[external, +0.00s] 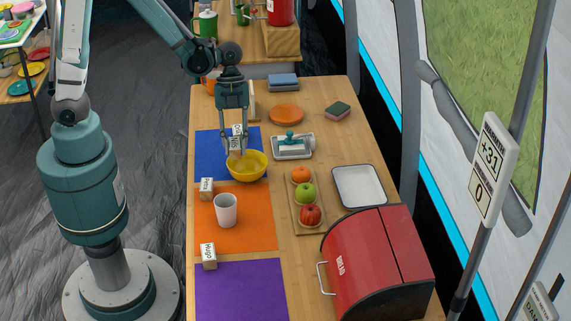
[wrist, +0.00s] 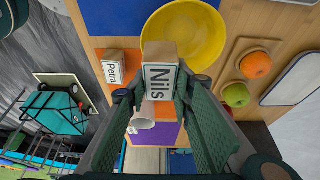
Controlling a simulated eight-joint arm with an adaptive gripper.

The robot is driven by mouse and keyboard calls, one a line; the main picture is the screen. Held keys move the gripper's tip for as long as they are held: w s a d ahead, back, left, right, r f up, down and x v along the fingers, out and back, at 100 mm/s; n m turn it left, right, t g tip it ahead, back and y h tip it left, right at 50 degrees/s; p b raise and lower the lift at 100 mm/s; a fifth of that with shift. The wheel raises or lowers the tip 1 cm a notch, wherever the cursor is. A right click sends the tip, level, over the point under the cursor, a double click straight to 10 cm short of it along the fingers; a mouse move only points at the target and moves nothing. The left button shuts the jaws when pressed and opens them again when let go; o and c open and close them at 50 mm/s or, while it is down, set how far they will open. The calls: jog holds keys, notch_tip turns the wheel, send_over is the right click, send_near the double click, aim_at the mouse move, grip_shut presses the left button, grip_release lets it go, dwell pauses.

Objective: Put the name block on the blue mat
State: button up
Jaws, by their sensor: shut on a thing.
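My gripper (external: 236,153) is shut on a wooden name block. In the wrist view the block (wrist: 159,75) shows the label "Nils" between the fingertips (wrist: 158,92). The blue mat (external: 209,153) lies at the far left of the table and shows at the top of the wrist view (wrist: 118,14). In the external view my gripper and the block appear over the blue mat, by the left rim of the yellow bowl (external: 250,174). The gap beneath the block is hard to judge.
The bowl overlaps the blue mat's near right part. Name blocks "Petra" (external: 206,186) and "Hugo" (external: 209,252) stand nearer along the left edge. A white cup (external: 226,210) stands on the orange mat (external: 260,233). A butter dish (external: 292,153) is right of the blue mat.

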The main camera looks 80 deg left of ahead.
jog(key=s+a, duration=0.8)
jog(key=a, duration=0.4)
jog(key=shift+s+a, duration=0.15)
jog(key=shift+a, duration=0.1)
jog(key=shift+f+b, duration=1)
jog(key=shift+f, duration=1.8)
jog(key=shift+f, duration=0.1)
jog(key=shift+f+b, duration=0.7)
jog(key=shift+f, duration=1.3)
jog(key=shift+f, duration=0.2)
